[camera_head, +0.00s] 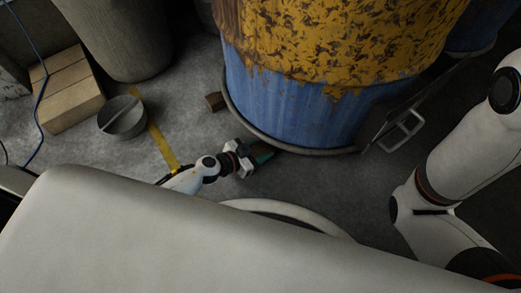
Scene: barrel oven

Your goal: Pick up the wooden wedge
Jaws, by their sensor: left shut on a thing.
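A ribbed grey bin (118,35) stands at the back left. A wooden crate (68,90) and a round grey metal container (122,117) are on the floor at left. A metal handle (403,130) sits right of the barrel. Bare floor lies left of the barrel.

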